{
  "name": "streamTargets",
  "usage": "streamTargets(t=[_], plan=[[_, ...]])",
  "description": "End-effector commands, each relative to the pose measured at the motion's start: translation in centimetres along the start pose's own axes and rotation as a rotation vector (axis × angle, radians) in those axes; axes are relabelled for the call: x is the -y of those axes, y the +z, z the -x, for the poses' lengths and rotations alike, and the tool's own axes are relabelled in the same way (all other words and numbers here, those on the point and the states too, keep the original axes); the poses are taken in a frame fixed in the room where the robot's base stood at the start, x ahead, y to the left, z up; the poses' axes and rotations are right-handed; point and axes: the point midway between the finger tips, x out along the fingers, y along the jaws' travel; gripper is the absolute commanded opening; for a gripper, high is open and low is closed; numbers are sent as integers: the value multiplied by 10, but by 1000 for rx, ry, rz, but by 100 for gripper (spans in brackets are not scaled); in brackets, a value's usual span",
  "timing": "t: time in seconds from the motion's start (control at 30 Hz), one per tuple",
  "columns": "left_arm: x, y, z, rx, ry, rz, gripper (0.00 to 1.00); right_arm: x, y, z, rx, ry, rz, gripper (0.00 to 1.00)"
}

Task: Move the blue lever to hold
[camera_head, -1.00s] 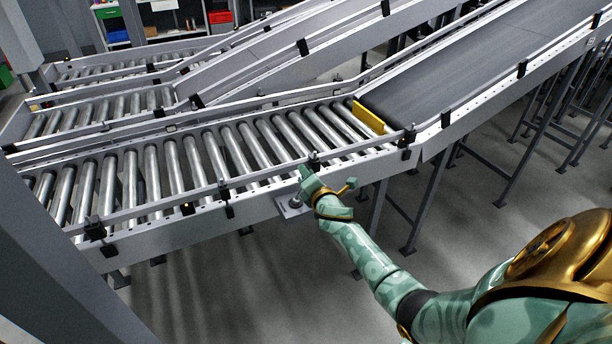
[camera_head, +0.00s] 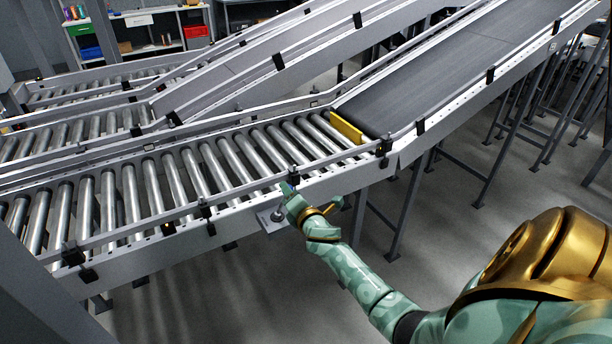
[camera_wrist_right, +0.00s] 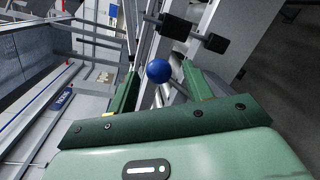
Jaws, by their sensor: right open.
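The blue lever shows as a round blue knob (camera_wrist_right: 158,70) in the right wrist view, on a thin dark stem. In the head view only a small blue spot (camera_head: 287,187) of it shows at my right gripper's far finger; the rest is hidden. My right gripper (camera_head: 312,197) is green and stands at the conveyor's front rail. In the wrist view its two fingers (camera_wrist_right: 161,78) are apart, one on each side of the knob. I cannot tell whether either finger touches it. My left gripper is in neither view.
A grey mounting plate (camera_head: 271,222) juts from the front side of the roller conveyor (camera_head: 130,190). A yellow bar (camera_head: 346,128) crosses where the rollers meet the dark belt (camera_head: 430,75). A blue label (camera_wrist_right: 62,100) in the wrist view is unreadable. Shelves (camera_head: 150,45) stand behind.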

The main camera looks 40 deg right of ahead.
Motion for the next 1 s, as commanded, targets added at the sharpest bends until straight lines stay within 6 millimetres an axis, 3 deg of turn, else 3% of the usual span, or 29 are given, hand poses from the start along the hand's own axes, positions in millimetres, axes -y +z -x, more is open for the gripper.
streamTargets(t=[0.3,0.5,0.7,1.0], plan=[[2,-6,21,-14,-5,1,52,-1,1,88,-1,-2,-2,50],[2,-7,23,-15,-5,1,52,0,0,122,0,-1,-3,50],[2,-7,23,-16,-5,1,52,0,0,133,0,0,-1,50],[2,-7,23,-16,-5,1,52,0,0,132,0,0,-1,50]])
